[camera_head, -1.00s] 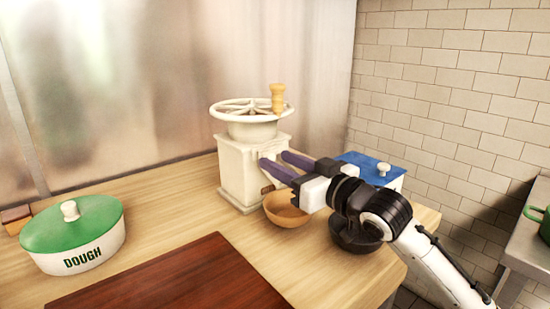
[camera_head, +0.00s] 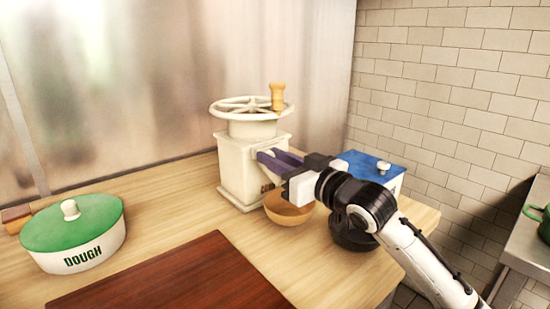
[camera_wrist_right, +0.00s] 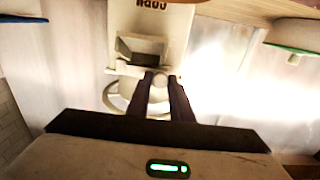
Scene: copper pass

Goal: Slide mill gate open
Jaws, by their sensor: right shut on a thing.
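The cream mill (camera_head: 238,178) stands upright on the wooden counter, with a spoked wheel and a wooden crank knob on top. My right gripper (camera_head: 266,158) reaches its front from the right. In the right wrist view, the gripper's dark fingers (camera_wrist_right: 160,82) are shut on a small round pale knob (camera_wrist_right: 159,80) at the mill's gate. A dark opening (camera_wrist_right: 142,47) shows in the mill's front beside the knob. The fingers partly hide the gate, so its exact position is hard to tell. My left gripper is not in view.
A wooden bowl (camera_head: 288,211) sits below the gripper in front of the mill. A dark bowl (camera_head: 350,238) and a blue-lidded container (camera_head: 365,163) are close to my right arm. A green-lidded dough pot (camera_head: 75,235) and a dark red board (camera_head: 180,280) lie left.

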